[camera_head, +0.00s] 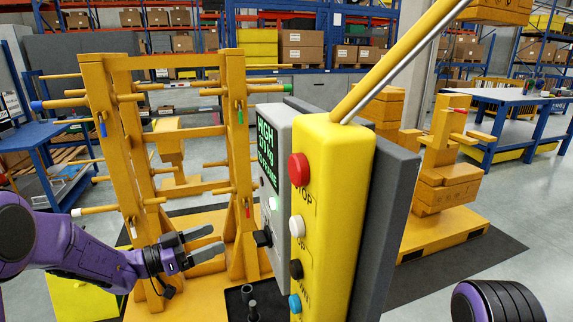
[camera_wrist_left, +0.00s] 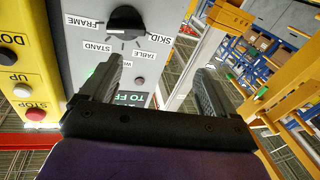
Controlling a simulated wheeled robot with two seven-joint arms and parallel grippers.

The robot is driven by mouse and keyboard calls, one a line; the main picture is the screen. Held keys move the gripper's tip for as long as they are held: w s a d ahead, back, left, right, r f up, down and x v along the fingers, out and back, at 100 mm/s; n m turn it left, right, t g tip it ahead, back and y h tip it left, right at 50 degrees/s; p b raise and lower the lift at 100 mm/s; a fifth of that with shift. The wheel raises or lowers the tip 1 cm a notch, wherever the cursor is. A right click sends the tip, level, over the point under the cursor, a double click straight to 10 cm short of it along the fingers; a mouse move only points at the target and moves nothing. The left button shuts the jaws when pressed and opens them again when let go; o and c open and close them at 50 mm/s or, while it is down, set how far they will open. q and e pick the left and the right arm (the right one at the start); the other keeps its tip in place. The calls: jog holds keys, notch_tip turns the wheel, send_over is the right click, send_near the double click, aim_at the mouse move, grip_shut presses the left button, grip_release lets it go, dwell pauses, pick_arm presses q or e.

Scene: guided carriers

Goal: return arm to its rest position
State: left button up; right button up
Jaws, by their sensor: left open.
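My left gripper (camera_head: 208,242) reaches in from the left in the head view, open and empty, its fingers pointing right toward a grey control box (camera_head: 284,128). A gap shows between the fingertips and the black selector knob (camera_head: 263,238) on the box. In the left wrist view the open fingers (camera_wrist_left: 158,78) have nothing between them; the knob (camera_wrist_left: 126,20) is beyond them at the upper left, among labels FRAME, STAND, TABLE and SKID. Part of my right arm (camera_head: 497,301) shows at the lower right; its gripper is out of view.
A yellow pendant (camera_head: 335,190) with red, white, black and blue buttons stands right of the grey box. An orange frame (camera_head: 240,150) with pegs is behind my left gripper. A blue table (camera_head: 50,135) is at far left.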

pick_arm(q)
jog(key=s+a+f+n+y, duration=0.25)
jog(key=f+n+y, duration=0.25)
jog(key=f, duration=0.3)
jog(key=s+a+f+n+t+y, duration=0.1)
jog(key=s+f+n+y, duration=0.35)
jog(key=f, duration=0.35)
jog(key=s+a+f+n+y, duration=0.25)
jog(key=f+n+y, duration=0.25)
jog(key=f, duration=0.3)
jog(key=s+f+n+g+y, duration=0.1)
jog(key=s+f+g, duration=0.3)
jog(key=s, duration=1)
jog(key=s+a+f+g+y, duration=0.1)
jog(key=s+f+g, duration=0.3)
jog(key=s, duration=1)
notch_tip(320, 180, down, 4)
jog(key=shift+r+n+g+y, duration=0.2)
jog(key=shift+n+g+y, duration=0.15)
jog(key=shift+y, duration=0.5)
grip_shut()
